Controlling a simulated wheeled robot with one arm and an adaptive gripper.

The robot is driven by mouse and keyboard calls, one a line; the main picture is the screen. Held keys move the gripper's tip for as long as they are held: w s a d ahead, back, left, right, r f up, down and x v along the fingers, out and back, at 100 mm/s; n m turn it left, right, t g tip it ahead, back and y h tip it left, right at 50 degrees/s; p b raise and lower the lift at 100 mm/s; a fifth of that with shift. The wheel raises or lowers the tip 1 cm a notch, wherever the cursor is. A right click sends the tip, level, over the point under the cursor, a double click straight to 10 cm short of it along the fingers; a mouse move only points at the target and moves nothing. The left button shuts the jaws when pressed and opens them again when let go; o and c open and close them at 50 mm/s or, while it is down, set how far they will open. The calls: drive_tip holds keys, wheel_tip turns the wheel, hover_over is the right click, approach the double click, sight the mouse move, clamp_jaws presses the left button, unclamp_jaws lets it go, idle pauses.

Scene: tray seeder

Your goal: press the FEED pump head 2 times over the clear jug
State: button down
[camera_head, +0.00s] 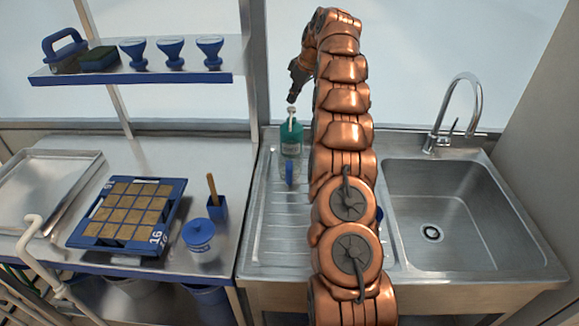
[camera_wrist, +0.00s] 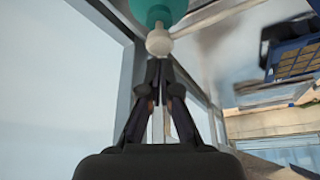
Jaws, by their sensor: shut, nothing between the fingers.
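The teal pump bottle (camera_head: 291,138) stands on the sink's ribbed drainboard, left of my arm. Its white pump head (camera_head: 292,113) is on top; the label is too small to read. The clear jug (camera_head: 283,170) with a blue handle is just in front of the bottle, partly hidden by my arm. My gripper (camera_head: 292,98) is shut and empty, pointing down just above the pump head. In the wrist view the shut fingertips (camera_wrist: 160,63) are close to the white pump head (camera_wrist: 158,42), with the teal bottle (camera_wrist: 158,9) beyond. I cannot tell whether they touch.
The sink basin (camera_head: 432,215) and tap (camera_head: 460,110) are at the right. On the left bench are a blue-framed tray (camera_head: 75,240), a blue-lidded jar (camera_head: 199,236) and a blue holder (camera_head: 217,209) with a stick. A shelf (camera_head: 130,76) carries several blue items.

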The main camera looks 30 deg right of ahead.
sight(291, 107)
drive_tip(key=shift+f, duration=0.2)
drive_tip(key=shift+f+b, duration=1.05)
drive_tip(key=shift+f, duration=0.05)
drive_tip(key=shift+f+b, duration=0.3)
drive_tip(key=shift+f, duration=0.05)
drive_tip(key=shift+r, duration=0.15)
drive_tip(key=shift+r+p, duration=1.1)
drive_tip(key=shift+r, duration=0.35)
drive_tip(key=shift+r, duration=0.15)
drive_tip(key=shift+r+p, duration=2.6)
drive_tip(key=shift+r, duration=0.3)
